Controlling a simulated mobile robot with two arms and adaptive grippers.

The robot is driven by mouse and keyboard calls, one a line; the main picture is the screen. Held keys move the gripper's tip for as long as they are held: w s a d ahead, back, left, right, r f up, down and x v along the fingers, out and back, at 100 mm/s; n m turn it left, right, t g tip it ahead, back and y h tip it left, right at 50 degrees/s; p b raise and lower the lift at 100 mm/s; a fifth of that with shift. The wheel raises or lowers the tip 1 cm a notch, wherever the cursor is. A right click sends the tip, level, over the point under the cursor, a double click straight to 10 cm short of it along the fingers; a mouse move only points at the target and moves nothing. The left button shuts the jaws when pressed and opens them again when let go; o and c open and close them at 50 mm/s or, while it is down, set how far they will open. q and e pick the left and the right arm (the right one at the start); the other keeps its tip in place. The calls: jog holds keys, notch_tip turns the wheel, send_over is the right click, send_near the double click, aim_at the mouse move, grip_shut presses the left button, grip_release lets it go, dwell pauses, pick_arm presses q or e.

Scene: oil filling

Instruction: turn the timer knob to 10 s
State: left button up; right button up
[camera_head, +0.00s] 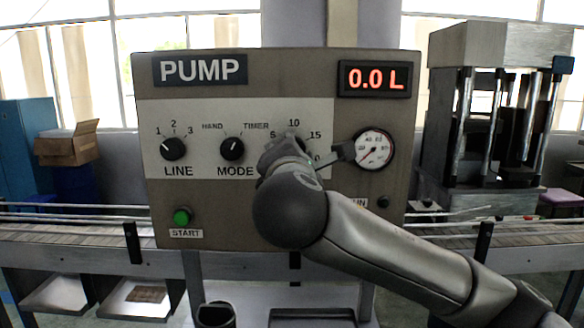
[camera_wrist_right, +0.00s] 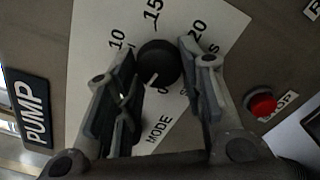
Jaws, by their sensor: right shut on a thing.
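The timer knob is a round black knob (camera_wrist_right: 158,62) with a white pointer line, seen in the right wrist view. Around it are printed 10, 15 and 20; a partly covered 0 is below it. The pointer aims down and slightly left, near the 0 and away from the 10. My right gripper (camera_wrist_right: 159,70) is shut on the knob, with one finger on each side; its left finger hides part of the scale. In the head view my right gripper (camera_head: 284,150) covers the knob and part of the TIMER scale. My left gripper is not in view.
The pump panel (camera_head: 235,225) also bears a LINE knob (camera_head: 173,149), a MODE knob (camera_head: 232,149), a green START button (camera_head: 182,217), a gauge (camera_head: 373,150) and a display (camera_head: 376,79) reading 0.0 L. A red button (camera_wrist_right: 263,105) sits right of my gripper.

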jog(key=shift+r+m+b, duration=0.15)
jog(key=shift+m+b, duration=2.75)
jog(key=shift+m, duration=4.8)
jog(key=o, duration=0.9)
jog(key=shift+c, duration=0.2)
jog(key=shift+o, duration=0.9)
jog(key=shift+r, duration=0.1)
jog(key=s, duration=1.2)
